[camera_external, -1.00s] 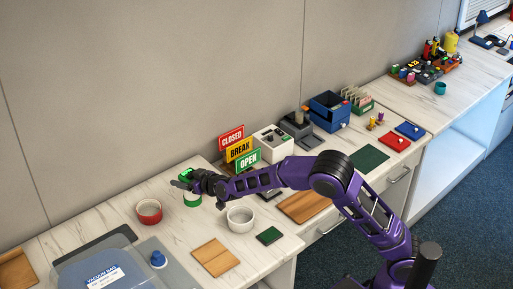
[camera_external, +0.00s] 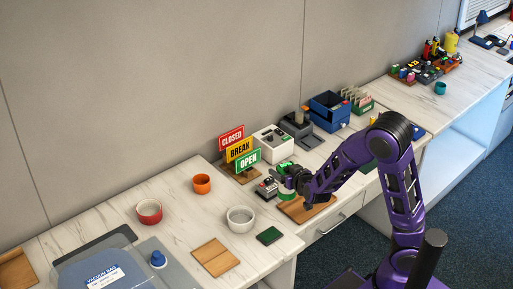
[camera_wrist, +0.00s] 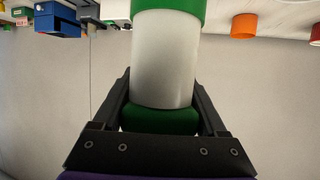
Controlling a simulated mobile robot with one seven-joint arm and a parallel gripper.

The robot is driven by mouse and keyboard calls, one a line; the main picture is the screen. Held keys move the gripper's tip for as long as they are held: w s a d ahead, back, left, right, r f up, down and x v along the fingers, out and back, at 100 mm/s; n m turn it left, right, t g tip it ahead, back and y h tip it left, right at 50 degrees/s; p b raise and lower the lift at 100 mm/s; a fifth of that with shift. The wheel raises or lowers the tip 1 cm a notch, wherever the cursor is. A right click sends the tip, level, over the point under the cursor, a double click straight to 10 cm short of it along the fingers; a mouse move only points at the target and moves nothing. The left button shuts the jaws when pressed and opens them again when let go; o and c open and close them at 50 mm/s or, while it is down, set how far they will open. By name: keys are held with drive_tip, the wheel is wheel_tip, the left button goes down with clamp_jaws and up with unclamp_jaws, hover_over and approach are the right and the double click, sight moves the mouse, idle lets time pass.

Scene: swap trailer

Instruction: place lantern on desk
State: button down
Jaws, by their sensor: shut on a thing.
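The lantern is a white cylinder with green ends. In the wrist view the lantern (camera_wrist: 163,60) stands between the two black fingers of my gripper (camera_wrist: 163,95), which is shut on it. In the external view my gripper (camera_external: 288,184) holds the lantern (camera_external: 287,168) over the desk (camera_external: 325,173), near the brown wooden board (camera_external: 305,209). The gripper and arm hide part of the lantern there. I cannot tell how high above the desk it is.
The sign stand with the green OPEN sign (camera_external: 248,160) and a white box (camera_external: 272,143) are behind the gripper. An orange cup (camera_external: 202,184), red bowl (camera_external: 149,212) and white bowl (camera_external: 240,219) stand to the left. A small dark device (camera_external: 266,187) is close beside the lantern.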

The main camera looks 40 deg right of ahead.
drive_tip(key=shift+s+d, duration=0.4)
drive_tip(key=shift+s, duration=0.05)
drive_tip(key=w+d+m+g+h+p, duration=0.1)
drive_tip(key=w+d+m+g+h, duration=0.3)
drive_tip(key=d, duration=0.9)
drive_tip(key=w+d+m+g+h, duration=0.1)
drive_tip(key=w+d+m+h, duration=0.4)
drive_tip(key=d, duration=0.8)
drive_tip(key=s+d+f+m+g, duration=0.2)
drive_tip(key=d+f+g, duration=0.1)
drive_tip(key=d, duration=0.5)
drive_tip(key=s+d+f+m+g, duration=0.2)
drive_tip(key=d+f, duration=0.1)
drive_tip(key=d, duration=0.5)
drive_tip(key=s+d+f+m+g, duration=0.2)
drive_tip(key=d+f+g, duration=0.1)
drive_tip(key=d, duration=0.6)
wheel_tip(320, 180, down, 6)
drive_tip(key=b, duration=0.5)
drive_tip(key=shift+a+f, duration=0.1)
drive_tip(key=shift+a, duration=0.05)
drive_tip(key=shift+f, duration=0.45)
